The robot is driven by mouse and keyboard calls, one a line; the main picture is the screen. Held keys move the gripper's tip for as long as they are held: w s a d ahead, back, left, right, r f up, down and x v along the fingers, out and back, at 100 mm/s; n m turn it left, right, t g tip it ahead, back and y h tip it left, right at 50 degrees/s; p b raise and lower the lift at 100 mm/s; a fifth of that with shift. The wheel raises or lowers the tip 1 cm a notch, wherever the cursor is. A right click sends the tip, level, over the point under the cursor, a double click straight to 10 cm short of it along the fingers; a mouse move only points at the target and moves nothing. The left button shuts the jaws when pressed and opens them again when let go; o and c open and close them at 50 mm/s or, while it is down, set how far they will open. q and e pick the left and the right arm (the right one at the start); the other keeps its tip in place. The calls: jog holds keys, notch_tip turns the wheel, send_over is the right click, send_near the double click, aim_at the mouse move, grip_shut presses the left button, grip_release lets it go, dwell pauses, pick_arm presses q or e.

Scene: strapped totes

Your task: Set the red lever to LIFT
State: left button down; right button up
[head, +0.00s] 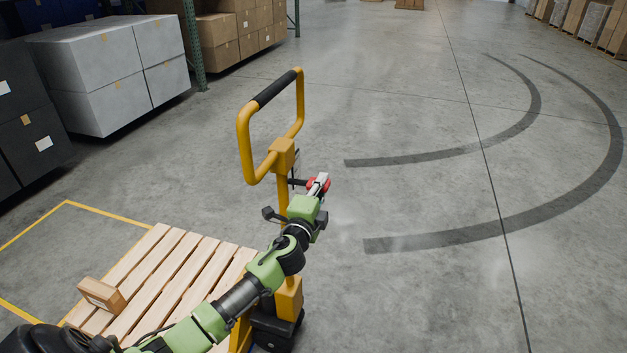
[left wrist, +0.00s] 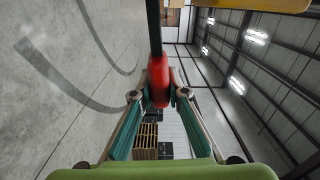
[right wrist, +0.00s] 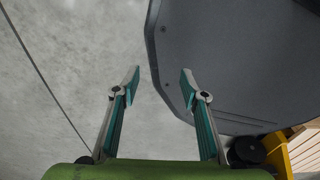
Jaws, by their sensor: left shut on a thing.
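The red lever knob (head: 312,184) sits on a dark rod at the column of the yellow pallet jack (head: 283,158), below its looped handle. In the left wrist view the red knob (left wrist: 160,80) is between the two fingers of my left gripper (left wrist: 161,94), which is shut on it. My left gripper (head: 320,182) hides part of the lever in the head view. No lever position marking can be read. My right gripper (right wrist: 160,80) is open and empty, pointing down at the floor.
White totes (head: 108,72) and stacked cartons (head: 232,35) stand at the upper left. Dark curved marks cross the floor at right, where there is free room.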

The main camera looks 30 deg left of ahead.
pick_arm(q)
jog(key=shift+f+m+b, duration=0.35)
jog(key=shift+f+m, duration=0.85)
jog(key=shift+m, duration=0.1)
jog(key=shift+s+a+f+m+b, duration=0.1)
jog(key=shift+a+f+m+b, duration=0.2)
jog(key=shift+f+m, duration=0.45)
jog(key=shift+a+f+m+b, duration=0.1)
jog(key=shift+f+m+b, duration=0.3)
jog(key=shift+m, duration=0.65)
pick_arm(e)
jog(key=shift+d+f, duration=0.2)
jog(key=shift+f, duration=0.4)
jog(key=shift+d+f, duration=0.2)
jog(key=shift+f, duration=0.4)
pick_arm(q)
jog(key=c, duration=2)
grip_release()
jog(key=shift+o, duration=0.2)
pick_arm(e)
jog(key=shift+d, duration=0.3)
